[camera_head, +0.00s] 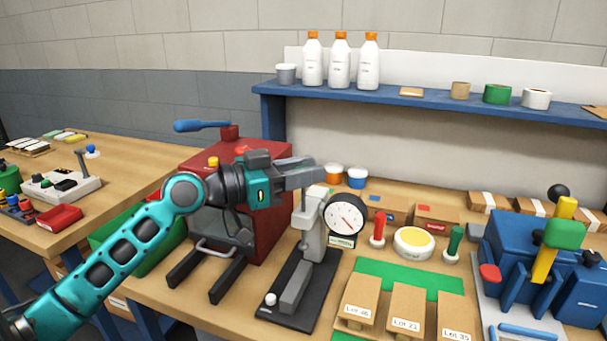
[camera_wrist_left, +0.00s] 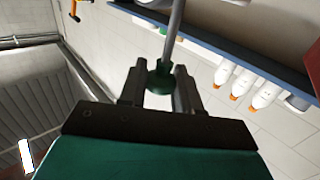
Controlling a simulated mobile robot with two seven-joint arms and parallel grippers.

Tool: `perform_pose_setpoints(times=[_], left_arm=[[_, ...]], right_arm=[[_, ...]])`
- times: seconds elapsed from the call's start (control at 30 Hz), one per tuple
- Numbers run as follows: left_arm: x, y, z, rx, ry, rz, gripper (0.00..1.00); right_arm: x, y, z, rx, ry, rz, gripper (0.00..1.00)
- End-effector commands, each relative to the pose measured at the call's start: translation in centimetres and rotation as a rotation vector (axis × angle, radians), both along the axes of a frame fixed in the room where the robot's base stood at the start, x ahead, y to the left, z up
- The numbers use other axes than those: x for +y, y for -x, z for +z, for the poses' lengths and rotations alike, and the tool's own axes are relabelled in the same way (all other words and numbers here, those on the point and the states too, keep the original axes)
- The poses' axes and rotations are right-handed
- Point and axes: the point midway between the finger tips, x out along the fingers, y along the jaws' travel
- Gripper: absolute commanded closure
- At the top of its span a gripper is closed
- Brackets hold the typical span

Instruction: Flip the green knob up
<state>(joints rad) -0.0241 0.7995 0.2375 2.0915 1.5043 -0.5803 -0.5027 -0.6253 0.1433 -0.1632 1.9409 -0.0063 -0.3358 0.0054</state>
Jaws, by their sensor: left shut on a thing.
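My left gripper (camera_head: 318,175) reaches in from the left above the bench, its grey fingers pointing right beside the top of the grey gauge stand (camera_head: 312,235). In the left wrist view, the green knob (camera_wrist_left: 161,80) sits between the fingertips of my left gripper (camera_wrist_left: 160,90), which is shut on it. A grey rod (camera_wrist_left: 175,35) runs from the knob to the top edge of that view. In the head view the knob is hidden by the fingers. My right gripper is not in view.
A round dial (camera_head: 344,219) is on the stand. A red machine (camera_head: 262,215) stands behind my left arm. A blue machine (camera_head: 520,245) with a yellow lever is at right. Cardboard pieces (camera_head: 408,305) lie in front. A blue shelf (camera_head: 430,101) holds white bottles (camera_head: 340,63).

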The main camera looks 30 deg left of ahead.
Motion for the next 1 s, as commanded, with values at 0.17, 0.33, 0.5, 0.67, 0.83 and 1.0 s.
perform_pose_setpoints(times=[0.17,0.33,0.5,0.67,0.83,1.0], left_arm=[[0.1,0.0,0.7,-0.017,0.003,0.005,0.59],[0.1,0.0,0.5,-0.014,0.003,0.004,0.45],[0.1,0.0,0.4,-0.011,0.002,0.003,0.45],[0.3,0.4,0.2,-0.009,0.002,0.004,0.45],[1.3,2.0,-0.1,-0.007,0.002,0.004,0.45],[2.7,4.2,-0.1,-0.008,0.002,0.005,0.45]], right_arm=[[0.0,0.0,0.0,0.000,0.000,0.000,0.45],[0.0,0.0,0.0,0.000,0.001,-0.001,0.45],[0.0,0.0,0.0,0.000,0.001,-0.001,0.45],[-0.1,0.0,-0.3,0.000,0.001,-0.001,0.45],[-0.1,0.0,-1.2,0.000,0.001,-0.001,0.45],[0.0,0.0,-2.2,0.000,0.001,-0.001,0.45]])
